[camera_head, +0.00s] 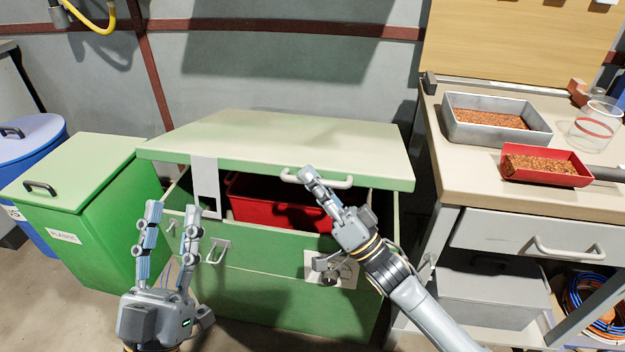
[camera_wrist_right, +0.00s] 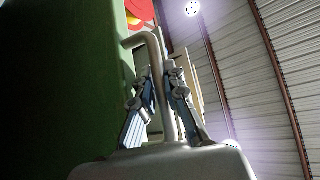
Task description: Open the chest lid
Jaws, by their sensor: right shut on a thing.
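The green chest (camera_head: 270,290) stands in the middle, with its pale green lid (camera_head: 270,135) raised a little above the body. A dark gap shows under the lid, with a red bin (camera_head: 280,205) inside. My right gripper (camera_head: 306,176) is shut on the lid's handle (camera_head: 335,182) at the lid's front edge. The right wrist view shows the handle bar (camera_wrist_right: 168,90) between its two fingers (camera_wrist_right: 160,85). My left gripper (camera_head: 172,215) is open and empty in front of the chest's left part. A grey hasp plate (camera_head: 206,185) hangs from the lid.
A green plastic bin (camera_head: 80,170) and a blue barrel (camera_head: 30,150) stand to the left. The workbench (camera_head: 540,198) on the right carries a metal tray (camera_head: 548,138) and a red scoop (camera_head: 545,179). A latch (camera_head: 215,250) sits on the chest front.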

